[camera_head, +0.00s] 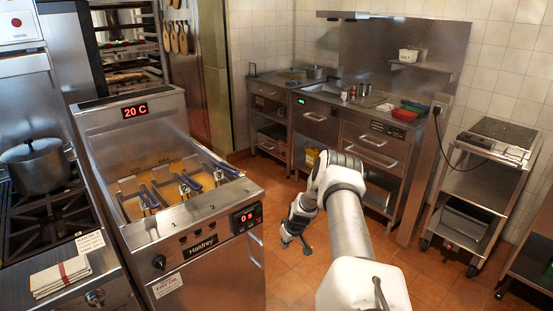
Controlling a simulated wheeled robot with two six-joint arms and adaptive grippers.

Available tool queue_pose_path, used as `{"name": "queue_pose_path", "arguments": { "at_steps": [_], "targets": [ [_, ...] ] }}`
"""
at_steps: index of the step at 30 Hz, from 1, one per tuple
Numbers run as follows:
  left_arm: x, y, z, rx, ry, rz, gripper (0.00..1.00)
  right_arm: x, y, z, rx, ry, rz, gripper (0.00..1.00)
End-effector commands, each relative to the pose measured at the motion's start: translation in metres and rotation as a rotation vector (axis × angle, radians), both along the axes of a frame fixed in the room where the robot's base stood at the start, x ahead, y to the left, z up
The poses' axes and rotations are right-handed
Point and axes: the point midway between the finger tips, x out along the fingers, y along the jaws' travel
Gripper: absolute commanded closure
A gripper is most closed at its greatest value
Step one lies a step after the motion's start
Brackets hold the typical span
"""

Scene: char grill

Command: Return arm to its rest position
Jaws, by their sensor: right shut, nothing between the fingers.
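My right arm comes in from the bottom right of the head view. It bends at the elbow and hangs down on its left side. My right gripper (293,243) is shut and empty, in the air over the tiled floor, to the right of the fryer (205,262). It touches nothing that I can see. My left arm and gripper are not in view.
The fryer holds baskets with blue handles (193,182) in oil. A stove with a pot (37,166) and a folded towel (60,276) is at left. Steel counters (375,147) line the back; a wheeled cart (480,185) stands at right. The floor (285,285) between is clear.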

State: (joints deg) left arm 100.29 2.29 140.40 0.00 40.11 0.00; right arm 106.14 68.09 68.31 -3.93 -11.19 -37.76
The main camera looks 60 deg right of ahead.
Motion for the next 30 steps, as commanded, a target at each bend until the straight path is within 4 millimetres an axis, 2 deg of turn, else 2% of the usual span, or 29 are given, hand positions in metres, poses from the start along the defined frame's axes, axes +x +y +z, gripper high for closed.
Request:
{"name": "queue_pose_path", "arguments": {
  "at_steps": [12,14,17,18,20,21,23,24,26,27,29,30],
  "targets": [
    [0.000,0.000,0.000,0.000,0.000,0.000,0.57,0.000,0.001,0.000,-0.002,0.003,0.004,1.00],
    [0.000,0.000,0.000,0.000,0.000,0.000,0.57,0.011,0.006,0.002,-0.009,0.007,0.028,1.00],
    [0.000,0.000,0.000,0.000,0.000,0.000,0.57,0.048,0.034,0.007,-0.023,0.023,0.120,1.00],
    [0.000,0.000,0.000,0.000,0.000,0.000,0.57,0.064,0.059,0.006,-0.013,0.041,0.175,1.00],
    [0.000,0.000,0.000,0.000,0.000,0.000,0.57,0.084,0.106,0.000,0.010,0.076,0.268,1.00],
    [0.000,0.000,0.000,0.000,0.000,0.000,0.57,0.093,0.142,-0.006,0.025,0.104,0.333,1.00],
    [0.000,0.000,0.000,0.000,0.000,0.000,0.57,0.100,0.197,-0.015,0.046,0.144,0.425,1.00],
    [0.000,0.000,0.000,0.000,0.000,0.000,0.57,0.100,0.233,-0.021,0.059,0.171,0.478,1.00],
    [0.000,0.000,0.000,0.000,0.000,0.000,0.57,0.092,0.288,-0.029,0.078,0.213,0.548,1.00],
    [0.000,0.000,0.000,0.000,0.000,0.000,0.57,0.081,0.322,-0.035,0.088,0.241,0.591,1.00],
    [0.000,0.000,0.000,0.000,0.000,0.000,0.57,0.059,0.372,-0.041,0.103,0.288,0.646,1.00],
    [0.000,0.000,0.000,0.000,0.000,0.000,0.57,0.039,0.402,-0.043,0.109,0.318,0.675,1.00]
  ]
}}
